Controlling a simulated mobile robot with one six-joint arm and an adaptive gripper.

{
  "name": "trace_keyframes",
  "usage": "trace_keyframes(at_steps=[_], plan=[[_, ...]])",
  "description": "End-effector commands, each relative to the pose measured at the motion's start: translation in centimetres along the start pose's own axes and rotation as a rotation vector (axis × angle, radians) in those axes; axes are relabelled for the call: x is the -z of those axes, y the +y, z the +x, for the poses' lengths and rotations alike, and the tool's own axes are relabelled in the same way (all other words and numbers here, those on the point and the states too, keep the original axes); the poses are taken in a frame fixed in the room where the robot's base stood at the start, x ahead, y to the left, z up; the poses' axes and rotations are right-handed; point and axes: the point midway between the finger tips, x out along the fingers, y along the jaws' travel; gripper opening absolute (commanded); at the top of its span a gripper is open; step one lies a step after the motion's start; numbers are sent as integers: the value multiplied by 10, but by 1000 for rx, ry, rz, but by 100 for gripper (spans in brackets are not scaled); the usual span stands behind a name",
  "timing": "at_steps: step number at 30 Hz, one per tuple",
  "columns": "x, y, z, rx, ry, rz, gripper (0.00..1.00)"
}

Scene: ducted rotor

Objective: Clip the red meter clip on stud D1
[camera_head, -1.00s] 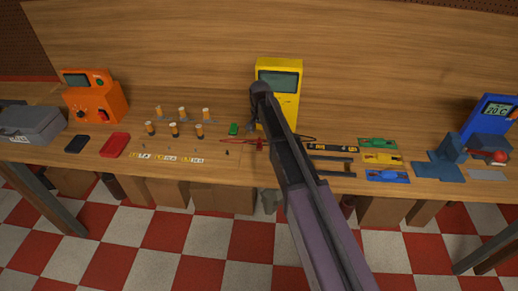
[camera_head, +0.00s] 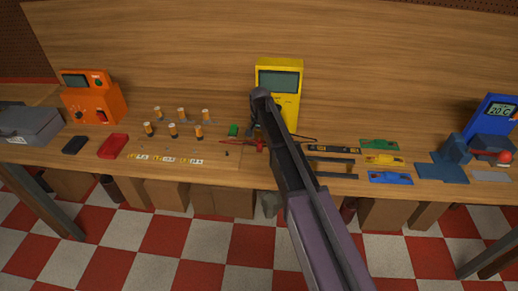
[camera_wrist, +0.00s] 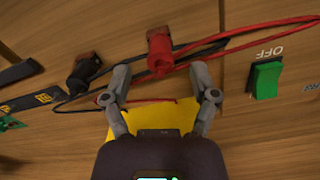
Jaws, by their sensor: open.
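The red meter clip (camera_wrist: 160,50) lies on the wooden bench in the wrist view, with a red lead looping off to the right. My gripper (camera_wrist: 161,78) is open, its two fingers apart on either side of the space just short of the clip; nothing is between them. In the head view the red clip (camera_head: 256,145) is a small red shape beside my arm. A black clip (camera_wrist: 84,70) lies to its left in the wrist view. Several short orange-and-white posts (camera_head: 173,131) stand left of centre; small labels lie in front of them. I cannot read which is D1.
A yellow meter (camera_head: 280,85) stands behind my arm. A green switch (camera_wrist: 265,80) marked OFF is right of the red clip. An orange meter (camera_head: 92,97) and a red tray (camera_head: 113,146) are left; coloured cards (camera_head: 385,160) and a blue device (camera_head: 490,123) are right.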

Motion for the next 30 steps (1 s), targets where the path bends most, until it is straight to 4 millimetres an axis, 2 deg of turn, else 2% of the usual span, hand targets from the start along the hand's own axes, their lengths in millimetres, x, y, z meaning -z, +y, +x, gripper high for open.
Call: trace_keyframes(at_steps=[3,12,30], plan=[[-1,0,14,0,0,0,76],[-1,0,32,0,0,0,76],[-1,0,33,0,0,0,76]])
